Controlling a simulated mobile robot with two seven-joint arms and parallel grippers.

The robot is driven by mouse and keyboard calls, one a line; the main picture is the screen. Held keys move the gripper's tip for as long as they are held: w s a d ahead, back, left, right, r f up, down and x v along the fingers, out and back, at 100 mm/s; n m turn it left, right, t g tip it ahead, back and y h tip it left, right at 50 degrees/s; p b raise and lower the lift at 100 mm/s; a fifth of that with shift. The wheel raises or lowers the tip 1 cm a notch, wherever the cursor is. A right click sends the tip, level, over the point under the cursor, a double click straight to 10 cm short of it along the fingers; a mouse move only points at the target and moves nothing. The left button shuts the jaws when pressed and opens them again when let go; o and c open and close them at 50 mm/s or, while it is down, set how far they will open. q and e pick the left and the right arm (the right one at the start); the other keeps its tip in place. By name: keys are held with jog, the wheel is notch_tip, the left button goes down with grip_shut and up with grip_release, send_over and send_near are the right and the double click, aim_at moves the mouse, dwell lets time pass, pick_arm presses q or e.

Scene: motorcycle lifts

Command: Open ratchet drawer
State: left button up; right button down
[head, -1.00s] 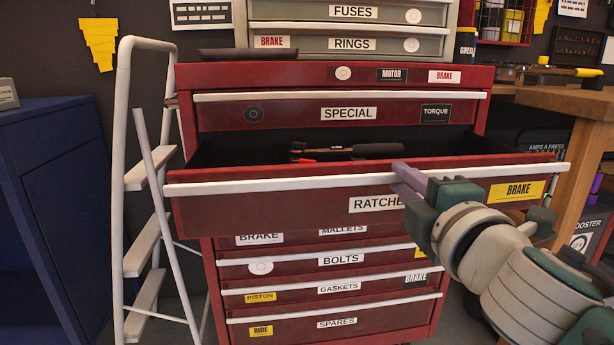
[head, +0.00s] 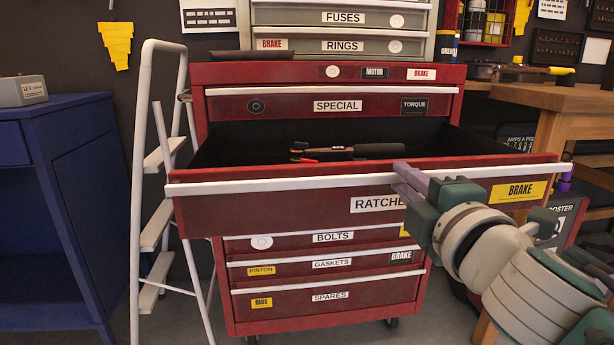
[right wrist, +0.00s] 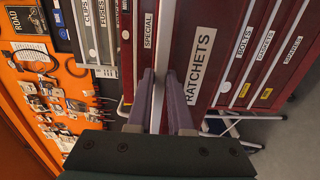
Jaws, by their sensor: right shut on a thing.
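The ratchet drawer (head: 290,212) of the red tool chest is pulled well out, with its label partly covered by my right gripper. A ratchet tool (head: 350,150) with a dark handle lies inside it. My right gripper (head: 408,180) is shut on the drawer's white handle edge (head: 280,184), at the right half of the front. In the right wrist view the fingers (right wrist: 166,95) straddle the white handle (right wrist: 176,50) beside the RATCHETS label (right wrist: 201,65). My left gripper is not in view.
A white stepladder (head: 150,190) stands left of the chest, and a blue cabinet (head: 70,200) beyond it. A wooden workbench (head: 560,98) is at the right. Closed drawers, including SPECIAL (head: 290,106) and SPARES (head: 370,294), sit above and below the open one.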

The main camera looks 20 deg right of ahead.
jog(key=c, duration=0.8)
grip_release()
jog(key=v, duration=1)
